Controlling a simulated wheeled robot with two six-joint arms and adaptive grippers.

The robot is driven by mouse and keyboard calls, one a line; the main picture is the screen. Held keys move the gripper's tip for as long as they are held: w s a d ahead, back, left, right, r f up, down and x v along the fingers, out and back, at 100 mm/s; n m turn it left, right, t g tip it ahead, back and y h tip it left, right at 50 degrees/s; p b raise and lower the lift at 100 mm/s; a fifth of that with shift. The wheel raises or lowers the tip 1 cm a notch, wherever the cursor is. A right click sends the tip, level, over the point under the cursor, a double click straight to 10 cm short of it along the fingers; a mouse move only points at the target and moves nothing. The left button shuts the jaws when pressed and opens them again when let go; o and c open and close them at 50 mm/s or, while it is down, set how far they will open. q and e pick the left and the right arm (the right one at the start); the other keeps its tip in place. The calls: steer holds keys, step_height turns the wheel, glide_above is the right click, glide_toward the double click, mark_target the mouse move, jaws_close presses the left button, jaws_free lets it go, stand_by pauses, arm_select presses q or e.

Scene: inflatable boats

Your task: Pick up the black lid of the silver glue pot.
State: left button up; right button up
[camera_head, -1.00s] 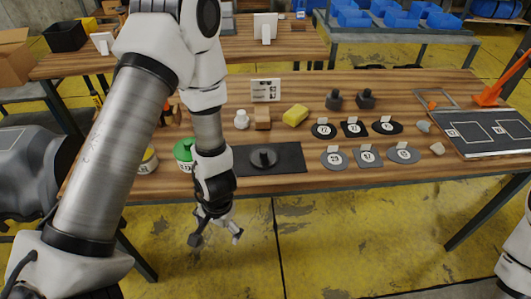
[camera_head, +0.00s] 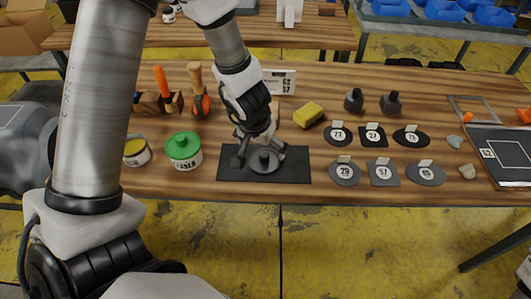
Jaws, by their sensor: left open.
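The black lid (camera_head: 264,168), a round disc with an upright knob, lies on a dark mat (camera_head: 298,168) near the front of the wooden table. My left gripper (camera_head: 260,152) is open just above the lid. Its fingers are spread to either side of the knob; I cannot tell whether they touch it. A silver pot (camera_head: 137,152) with yellow inside stands uncovered at the left. My right gripper is not in view.
A green-lidded pot (camera_head: 183,150) stands left of the mat. Orange and wooden-handled tools (camera_head: 200,95) stand behind it. A yellow sponge (camera_head: 308,114), black knobbed pieces (camera_head: 354,100) and several numbered dark patches (camera_head: 344,172) lie to the right.

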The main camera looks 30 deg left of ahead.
mark_target(264, 155)
arm_select(q)
steer(key=b+x, duration=0.3)
steer(key=x, duration=0.2)
steer(key=shift+d+f, duration=0.1)
steer(key=shift+f, duration=0.15)
steer(key=shift+r, duration=0.25)
steer(key=shift+s+r, duration=0.1)
steer(key=shift+c, duration=1.3)
steer(key=c, duration=0.9)
steer(key=shift+c, duration=0.9)
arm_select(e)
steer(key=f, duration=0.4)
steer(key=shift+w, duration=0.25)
arm_select(q)
steer(key=shift+s, duration=0.1)
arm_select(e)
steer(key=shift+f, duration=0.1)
